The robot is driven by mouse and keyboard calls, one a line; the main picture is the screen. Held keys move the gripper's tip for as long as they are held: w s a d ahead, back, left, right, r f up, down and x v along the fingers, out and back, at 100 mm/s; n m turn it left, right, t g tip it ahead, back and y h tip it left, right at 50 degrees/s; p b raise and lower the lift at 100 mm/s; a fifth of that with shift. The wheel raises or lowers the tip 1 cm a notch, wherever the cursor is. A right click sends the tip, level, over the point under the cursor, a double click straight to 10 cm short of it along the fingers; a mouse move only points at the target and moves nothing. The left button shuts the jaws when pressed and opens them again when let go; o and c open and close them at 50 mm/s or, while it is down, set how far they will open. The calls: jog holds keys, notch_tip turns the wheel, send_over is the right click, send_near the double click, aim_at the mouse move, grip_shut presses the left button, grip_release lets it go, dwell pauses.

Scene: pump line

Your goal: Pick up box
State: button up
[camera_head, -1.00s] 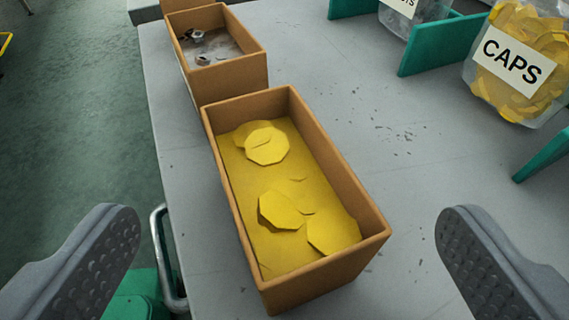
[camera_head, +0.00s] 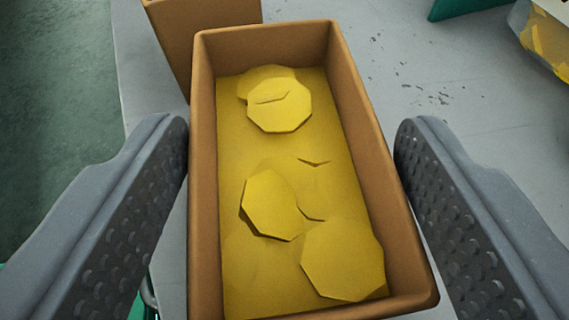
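An open brown box (camera_head: 203,180) with yellow octagonal caps (camera_head: 280,110) in it stands on the grey table. It fills the middle of the view, its near end close to the bottom edge. My gripper (camera_head: 290,140) is open, with one grey studded finger on each side of the box. The left finger is close to the box's left wall and the right finger close to its right wall. I cannot tell whether either finger touches the wall. The lower parts of the box's outer sides are hidden.
A second brown box (camera_head: 190,35) stands just behind the first at the upper left. A green divider (camera_head: 465,8) and a clear container of yellow caps (camera_head: 545,40) are at the upper right. The grey table (camera_head: 440,60) is clear right of the box. Its left edge borders the green floor.

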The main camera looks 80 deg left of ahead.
jog(key=shift+f, duration=0.1)
jog(key=shift+c, duration=0.7)
